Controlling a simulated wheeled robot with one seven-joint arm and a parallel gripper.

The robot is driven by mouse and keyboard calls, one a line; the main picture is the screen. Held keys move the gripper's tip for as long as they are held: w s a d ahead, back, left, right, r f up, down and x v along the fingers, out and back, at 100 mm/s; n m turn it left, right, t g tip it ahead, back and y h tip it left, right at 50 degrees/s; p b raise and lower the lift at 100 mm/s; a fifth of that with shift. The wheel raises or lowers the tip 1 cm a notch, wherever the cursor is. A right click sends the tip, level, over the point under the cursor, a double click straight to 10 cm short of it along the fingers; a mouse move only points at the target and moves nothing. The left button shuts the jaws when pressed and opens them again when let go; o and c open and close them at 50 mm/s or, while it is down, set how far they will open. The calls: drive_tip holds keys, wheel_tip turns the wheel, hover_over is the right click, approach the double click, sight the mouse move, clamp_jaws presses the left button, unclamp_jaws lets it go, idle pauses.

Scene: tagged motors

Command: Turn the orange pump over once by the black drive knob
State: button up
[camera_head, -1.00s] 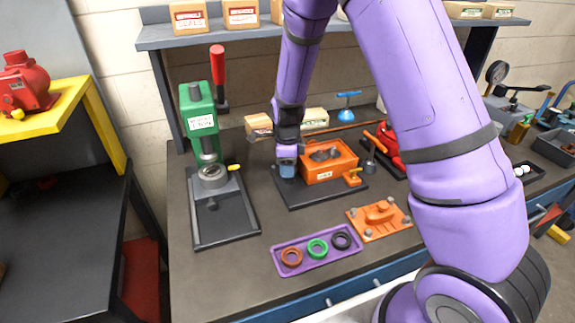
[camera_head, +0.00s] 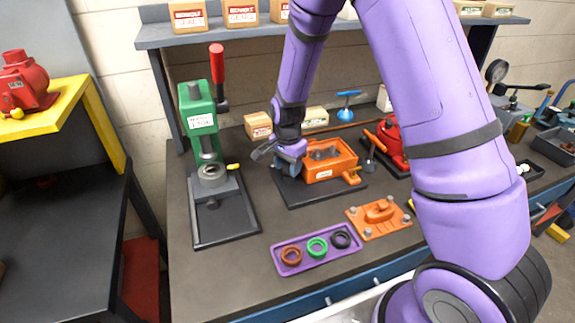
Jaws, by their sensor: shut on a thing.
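The orange pump (camera_head: 331,170) stands on a dark base plate (camera_head: 305,196) on the bench. Its top is open and dark round parts show inside. A small orange valve-like piece (camera_head: 352,176) sticks out at its right front. My gripper (camera_head: 277,162) is at the pump's left side, shut on the black drive knob. The knob itself is hidden behind the fingers and wrist. The gripper is tilted, with a grey part reaching out to the left.
An orange cover plate (camera_head: 379,214) with bolts lies in front of the pump. A purple tray (camera_head: 318,258) holds brown, green and black rings. A green press (camera_head: 200,125) stands at left. A red motor (camera_head: 391,138) stands at right, partly behind my arm. Bare bench lies between press and tray.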

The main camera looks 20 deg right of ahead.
drive_tip(key=n, duration=0.6)
drive_tip(key=shift+d, duration=0.15)
drive_tip(key=n, duration=0.7)
drive_tip(key=shift+d, duration=0.2)
drive_tip(key=shift+n, duration=0.3)
drive_tip(key=o, duration=0.9)
drive_tip(key=shift+s, duration=0.1)
